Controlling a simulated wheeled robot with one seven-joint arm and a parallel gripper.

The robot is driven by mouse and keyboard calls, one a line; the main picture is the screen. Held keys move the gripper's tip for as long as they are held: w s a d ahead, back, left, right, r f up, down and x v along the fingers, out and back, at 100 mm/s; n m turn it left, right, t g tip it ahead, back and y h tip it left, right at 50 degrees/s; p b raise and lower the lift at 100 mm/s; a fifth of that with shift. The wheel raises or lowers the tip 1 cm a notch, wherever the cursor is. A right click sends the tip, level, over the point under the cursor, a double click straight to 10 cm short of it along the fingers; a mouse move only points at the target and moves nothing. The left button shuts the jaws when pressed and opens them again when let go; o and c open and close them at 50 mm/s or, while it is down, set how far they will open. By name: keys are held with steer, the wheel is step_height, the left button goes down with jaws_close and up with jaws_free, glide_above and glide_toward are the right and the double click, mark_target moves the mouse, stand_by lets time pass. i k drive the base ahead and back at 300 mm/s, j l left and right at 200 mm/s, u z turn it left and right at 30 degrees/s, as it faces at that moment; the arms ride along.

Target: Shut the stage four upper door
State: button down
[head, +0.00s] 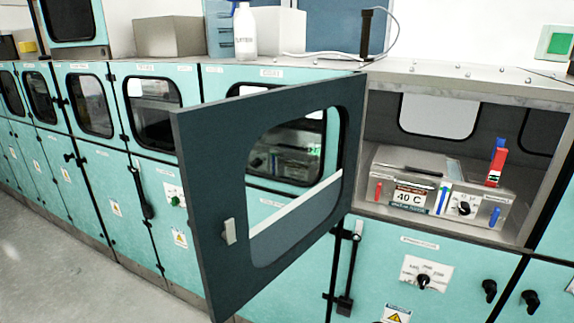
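One upper door (190,215) stands wide open in the head view, swung out toward me and to the left of its opening. It is dark grey with a rounded window and a small light latch (229,232) near its free edge. The open compartment (385,113) to its right holds a metal unit (390,164) with a 40 C label, blue and red parts and a black knob. The stage number of this door is not readable. My gripper is not in view.
A row of teal cabinets (96,185) with shut windowed upper doors runs to the left. A white bottle (244,30) and grey boxes (168,36) stand on top. Grey floor (50,255) is clear at the lower left. Black knobs (490,288) stick out at the lower right.

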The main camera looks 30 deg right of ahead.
mark_target(214, 141)
steer(key=i+j+z, duration=0.3)
steer(key=j+z, duration=0.15)
steer(key=j, duration=0.15)
steer(key=i+j+z, duration=0.2)
steer(key=j+z, duration=0.25)
steer(key=j, duration=0.2)
steer(key=j+z, duration=0.2)
steer(key=z, duration=0.25)
steer(key=j+z, duration=0.25)
steer(key=z, duration=0.25)
steer(key=j+z, duration=0.25)
steer(key=z, duration=0.2)
steer(key=j+u, duration=0.25)
steer(key=i+j+u, duration=0.15)
steer(key=j+u, duration=0.15)
steer(key=j, duration=0.15)
steer(key=i+j+u, duration=0.1)
steer(key=j+u, duration=0.15)
steer(key=j, duration=0.1)
